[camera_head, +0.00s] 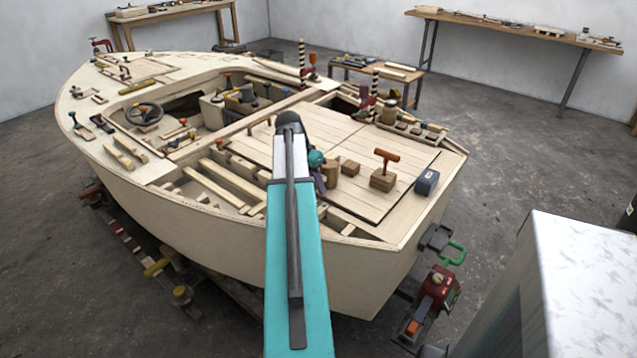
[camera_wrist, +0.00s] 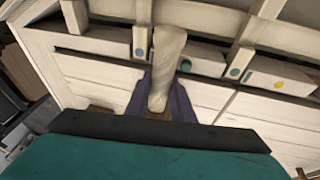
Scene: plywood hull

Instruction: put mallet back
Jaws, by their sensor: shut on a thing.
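My gripper (camera_wrist: 174,100) is shut on a pale wooden, rounded piece, which I take to be the mallet (camera_wrist: 167,62). In the head view my gripper (camera_head: 320,184) is low over the near part of the boat's deck, partly hidden behind my arm. A brown wooden cylinder shows just right of it there; I cannot tell if it is the held piece. The mallet's resting place cannot be made out.
The wrist view shows pale blocks with coloured dots (camera_wrist: 262,78) along framing beside the planked deck. On the deck right of my gripper stand a wooden block with an orange T-handle (camera_head: 385,170) and a dark blue box (camera_head: 427,182). Open framed bays (camera_head: 230,180) lie left.

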